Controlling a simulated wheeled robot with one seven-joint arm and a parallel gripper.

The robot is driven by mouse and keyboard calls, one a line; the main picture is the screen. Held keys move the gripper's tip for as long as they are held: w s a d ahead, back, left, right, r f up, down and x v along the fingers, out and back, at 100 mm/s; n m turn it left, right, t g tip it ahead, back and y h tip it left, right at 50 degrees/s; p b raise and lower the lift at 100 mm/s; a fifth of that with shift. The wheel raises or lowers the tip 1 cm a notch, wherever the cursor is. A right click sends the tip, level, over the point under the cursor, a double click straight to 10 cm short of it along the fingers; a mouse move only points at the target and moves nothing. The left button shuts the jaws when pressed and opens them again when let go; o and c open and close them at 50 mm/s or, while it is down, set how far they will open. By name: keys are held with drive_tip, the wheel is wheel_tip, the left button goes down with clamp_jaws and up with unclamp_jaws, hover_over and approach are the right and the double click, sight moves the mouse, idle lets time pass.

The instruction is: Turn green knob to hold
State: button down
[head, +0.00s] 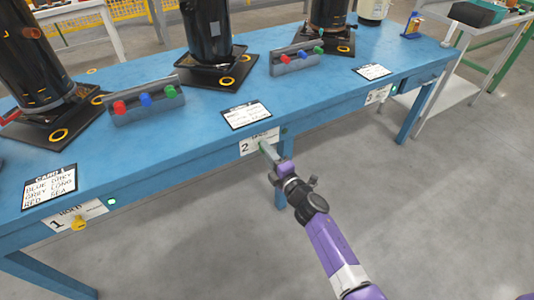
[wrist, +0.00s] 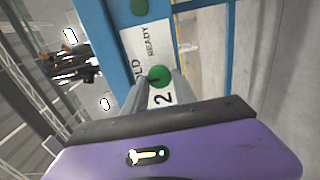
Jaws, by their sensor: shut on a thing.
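The green knob (wrist: 159,76) sits on the white number 2 plate (wrist: 133,38), which is marked HOLD and READY, on the blue table's front edge. My gripper (wrist: 160,82) is shut on the knob, one finger on each side. A dark mark shows on the knob's face, but I cannot tell clearly which word it points at. In the head view my gripper (head: 264,147) reaches the number 2 plate (head: 258,139) from the front, and its fingers hide the knob. Part of the word HOLD is covered in the wrist view.
The blue table (head: 195,118) carries black compressors (head: 208,35), grey blocks with coloured knobs (head: 145,103) and written cards (head: 246,115). A yellow knob (head: 79,224) is on the number 1 plate (head: 57,222). A dark green round button (head: 284,129) is beside plate 2. Floor in front is clear.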

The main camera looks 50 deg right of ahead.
idle(0.3)
drive_tip(key=c, duration=1)
unclamp_jaws()
drive_tip(key=shift+c, duration=0.2)
drive_tip(key=v, duration=0.7)
drive_tip(key=shift+s, duration=0.4)
drive_tip(key=shift+a, duration=0.15)
